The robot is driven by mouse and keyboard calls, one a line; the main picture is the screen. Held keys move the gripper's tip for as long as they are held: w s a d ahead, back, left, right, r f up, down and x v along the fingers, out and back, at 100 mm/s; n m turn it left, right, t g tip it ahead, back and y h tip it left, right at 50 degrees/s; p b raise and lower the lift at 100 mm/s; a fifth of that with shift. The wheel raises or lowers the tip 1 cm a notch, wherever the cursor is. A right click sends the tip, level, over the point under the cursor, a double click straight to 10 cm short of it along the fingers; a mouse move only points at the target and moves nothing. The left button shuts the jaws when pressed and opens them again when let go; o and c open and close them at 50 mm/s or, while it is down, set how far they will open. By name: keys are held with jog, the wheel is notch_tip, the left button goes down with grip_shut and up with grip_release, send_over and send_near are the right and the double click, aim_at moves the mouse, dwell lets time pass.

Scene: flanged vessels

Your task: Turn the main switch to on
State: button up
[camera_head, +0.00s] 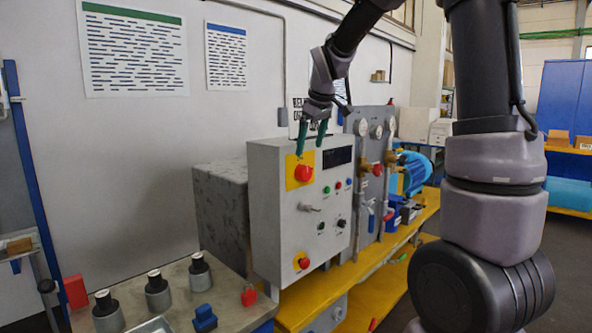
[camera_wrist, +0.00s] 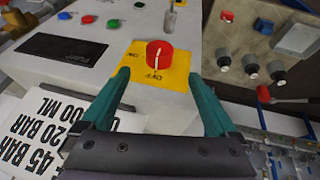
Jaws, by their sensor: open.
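The main switch is a red rotary knob (camera_head: 303,173) on a yellow plate (camera_head: 292,184) at the upper left of a grey control box (camera_head: 262,215). In the wrist view the red knob (camera_wrist: 160,54) has a white pointer line, and the yellow plate (camera_wrist: 178,78) reads OFF and ON. The line points toward the OFF lettering. My gripper (camera_head: 311,153) is open and empty in front of the knob's plate. In the wrist view its two teal fingers (camera_wrist: 163,90) stand apart on either side of the plate, short of the knob.
The box also carries a dark display (camera_head: 337,157), a lever switch (camera_head: 310,208), small buttons and a lower red knob (camera_head: 303,262) on yellow. Gauges and valves (camera_head: 376,160) are behind on the right.

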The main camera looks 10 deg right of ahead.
aim_at(306, 166)
jog(key=x, duration=0.9)
jog(key=shift+f, duration=0.15)
jog(key=shift+d, duration=0.1)
jog(key=c, duration=1.4)
